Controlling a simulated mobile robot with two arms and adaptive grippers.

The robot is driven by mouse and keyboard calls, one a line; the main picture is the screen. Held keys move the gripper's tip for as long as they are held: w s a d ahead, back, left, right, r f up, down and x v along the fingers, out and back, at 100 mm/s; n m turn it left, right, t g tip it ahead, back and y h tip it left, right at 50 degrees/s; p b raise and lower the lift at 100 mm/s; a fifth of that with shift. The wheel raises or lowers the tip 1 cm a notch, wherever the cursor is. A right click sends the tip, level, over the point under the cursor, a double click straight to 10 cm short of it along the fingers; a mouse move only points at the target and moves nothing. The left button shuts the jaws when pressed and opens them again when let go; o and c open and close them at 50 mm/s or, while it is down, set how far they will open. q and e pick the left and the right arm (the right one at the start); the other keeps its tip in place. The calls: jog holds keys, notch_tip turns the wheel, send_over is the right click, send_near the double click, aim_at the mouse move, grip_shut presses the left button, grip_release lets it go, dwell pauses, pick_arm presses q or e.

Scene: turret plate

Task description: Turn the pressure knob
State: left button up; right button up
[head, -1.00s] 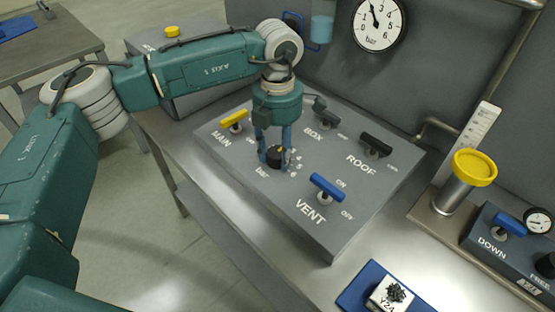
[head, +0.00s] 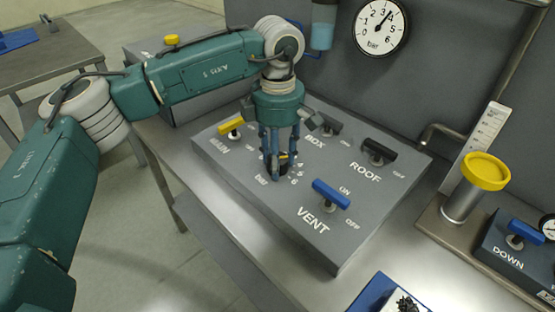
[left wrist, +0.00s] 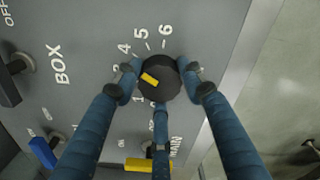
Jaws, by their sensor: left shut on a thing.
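The pressure knob is round and black with a yellow mark; in the left wrist view the knob (left wrist: 168,88) sits inside a printed scale, its mark toward the 3–4 side. In the head view it is mostly hidden behind fingers. My left gripper (head: 275,165) points down over the panel, its blue fingers shut around the knob; in the left wrist view the gripper (left wrist: 160,85) has fingers touching its sides. The pressure gauge (head: 372,32) on the back wall has its needle a little past 3, toward 4. My right gripper is not in view.
Close around the knob on the grey panel (head: 265,205) stand the yellow MAIN handle (head: 231,125), the BOX handle (head: 328,124), the black ROOF handle (head: 379,150) and the blue VENT handle (head: 331,193). A yellow-capped cylinder (head: 485,171) stands at the right.

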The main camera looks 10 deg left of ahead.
pick_arm(q)
jog(key=shift+w+r, duration=0.1)
jog(key=shift+r, duration=0.15)
jog(key=o, duration=1.2)
jog(key=shift+c, duration=0.2)
jog(key=shift+f, duration=0.1)
notch_tip(320, 180, up, 12)
